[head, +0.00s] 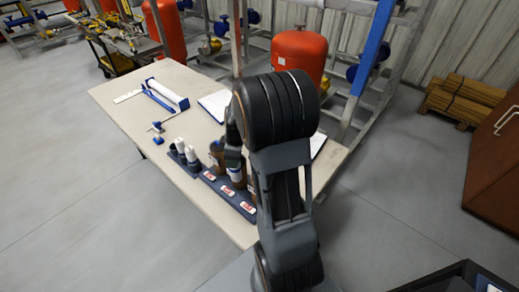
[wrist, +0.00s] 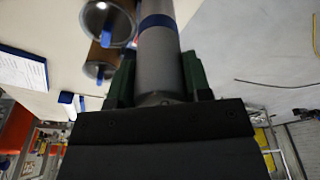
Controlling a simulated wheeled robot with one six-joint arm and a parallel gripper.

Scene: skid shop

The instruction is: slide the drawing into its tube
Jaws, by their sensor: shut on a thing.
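My gripper (wrist: 158,85) is shut on a rolled drawing (wrist: 158,55), a pale grey roll with a blue band, held between its green fingers. The roll runs out of the top of the wrist view, so its far end is hidden there. Two brown tubes with open round mouths (wrist: 107,22) (wrist: 100,68) are beside it. In the head view my gripper (head: 233,157) is over the rack (head: 226,194), partly hidden by my arm. The roll's banded part (head: 236,171) shows just below it, above a brown tube (head: 239,183). I cannot tell whether the roll has entered a tube.
The rack stands along the table's (head: 115,92) near edge, with white rolls in dark cups (head: 186,155) at its left. A white roll and blue tools (head: 165,95) lie at the far left. Paper sheets (head: 215,104) lie behind my arm. The table's left front is clear.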

